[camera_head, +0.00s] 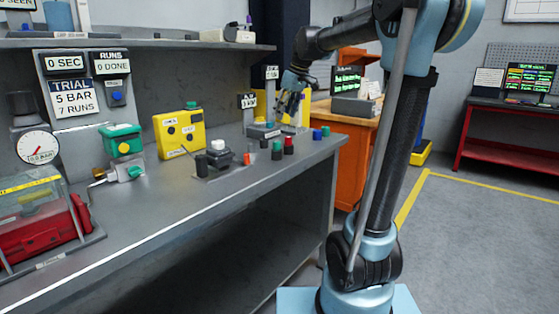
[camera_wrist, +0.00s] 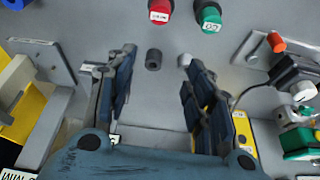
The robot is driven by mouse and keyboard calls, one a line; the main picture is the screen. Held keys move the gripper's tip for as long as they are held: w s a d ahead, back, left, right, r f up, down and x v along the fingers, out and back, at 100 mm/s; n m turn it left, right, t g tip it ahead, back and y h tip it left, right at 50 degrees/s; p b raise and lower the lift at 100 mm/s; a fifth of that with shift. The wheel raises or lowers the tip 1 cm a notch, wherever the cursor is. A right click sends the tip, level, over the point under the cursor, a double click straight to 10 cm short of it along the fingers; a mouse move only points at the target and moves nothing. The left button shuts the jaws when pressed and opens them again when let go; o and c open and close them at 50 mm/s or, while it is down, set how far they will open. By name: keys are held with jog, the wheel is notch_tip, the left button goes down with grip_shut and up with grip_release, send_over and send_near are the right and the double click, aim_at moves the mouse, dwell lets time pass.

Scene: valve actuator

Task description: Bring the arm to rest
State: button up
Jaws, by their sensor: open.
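My gripper (camera_head: 291,102) hangs above the far right part of the grey workbench (camera_head: 225,207) in the head view.
A red knob (camera_wrist: 160,10) and green knob (camera_wrist: 208,15) stand near the gripper. A yellow box (camera_head: 180,133), a green-topped valve unit (camera_head: 122,140) and a gauge (camera_head: 38,148) stand further left. An overhead shelf (camera_head: 135,43) runs along the back. Open floor (camera_head: 475,215) lies right.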

jog(key=s+d+f+m+h, duration=0.1)
jog(key=s+d+f+m, duration=0.2)
jog(key=s+f, duration=0.7)
jog(key=s+d+f+m+h, duration=0.1)
jog(key=s+d+f+m, duration=0.2)
jog(key=s+d+f, duration=0.5)
jog(key=s+d+f+m+h, duration=0.1)
jog(key=s+d+f+m, duration=0.2)
jog(key=s+d+f, duration=0.3)
jog(key=s+f, duration=0.5)
jog(key=s, duration=0.5)
jog(key=shift+f+g, duration=0.3)
jog(key=shift+w+f, duration=0.2)
jog(key=shift+w, duration=0.25)
